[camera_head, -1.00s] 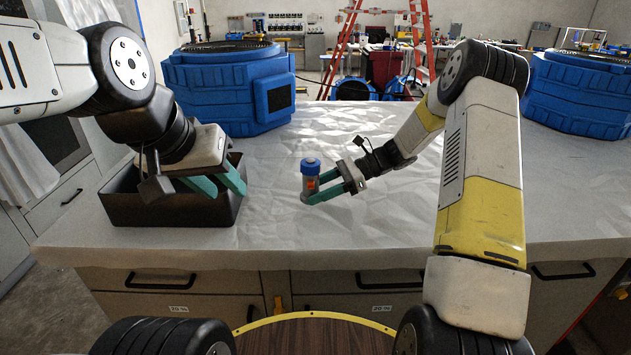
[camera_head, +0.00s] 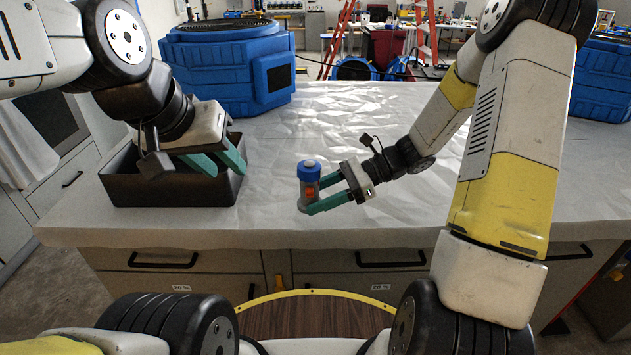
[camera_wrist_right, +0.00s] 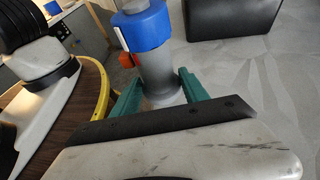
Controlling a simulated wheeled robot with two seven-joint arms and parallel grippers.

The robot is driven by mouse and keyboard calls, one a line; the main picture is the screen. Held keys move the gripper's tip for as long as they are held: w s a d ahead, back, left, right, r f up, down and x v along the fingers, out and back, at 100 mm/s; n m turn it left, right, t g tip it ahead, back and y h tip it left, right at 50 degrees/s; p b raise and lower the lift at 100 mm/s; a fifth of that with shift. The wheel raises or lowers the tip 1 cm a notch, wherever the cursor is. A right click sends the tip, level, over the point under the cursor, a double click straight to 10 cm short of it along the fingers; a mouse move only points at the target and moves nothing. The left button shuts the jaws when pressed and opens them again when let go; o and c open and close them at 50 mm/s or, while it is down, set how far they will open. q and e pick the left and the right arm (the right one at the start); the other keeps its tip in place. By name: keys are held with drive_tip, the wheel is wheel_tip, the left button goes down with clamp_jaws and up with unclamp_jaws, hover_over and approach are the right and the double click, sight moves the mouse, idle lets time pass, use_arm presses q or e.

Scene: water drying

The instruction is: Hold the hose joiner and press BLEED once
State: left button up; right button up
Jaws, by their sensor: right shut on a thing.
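The hose joiner (camera_head: 309,190) is a grey upright cylinder with a blue cap and an orange-red part on its side. My right gripper (camera_head: 314,196) is shut on its body, near the front of the table. In the right wrist view the joiner (camera_wrist_right: 157,70) stands between the two teal fingers, its blue collar above them. The orange-red part (camera_wrist_right: 127,60) shows on its left side there. No BLEED lettering can be read. My left gripper (camera_head: 222,161) is open and empty, above the black bin's right part.
A black open bin (camera_head: 165,192) stands at the table's left; it also shows in the wrist view (camera_wrist_right: 230,18). The table's wrinkled white cover (camera_head: 400,110) is clear around the joiner. A blue machine (camera_head: 228,65) stands behind.

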drive_tip(key=shift+w, duration=0.15)
drive_tip(key=shift+w+d+f, duration=0.1)
drive_tip(key=shift+w+f, duration=0.6)
drive_tip(key=shift+w, duration=1.95)
drive_tip(key=shift+w+d+f, duration=0.1)
drive_tip(key=shift+w+f, duration=0.6)
drive_tip(key=shift+w, duration=1.9)
drive_tip(key=shift+w+f, duration=0.7)
drive_tip(key=shift+w, duration=1.95)
drive_tip(key=shift+f, duration=0.4)
use_arm(q)
clamp_jaws()
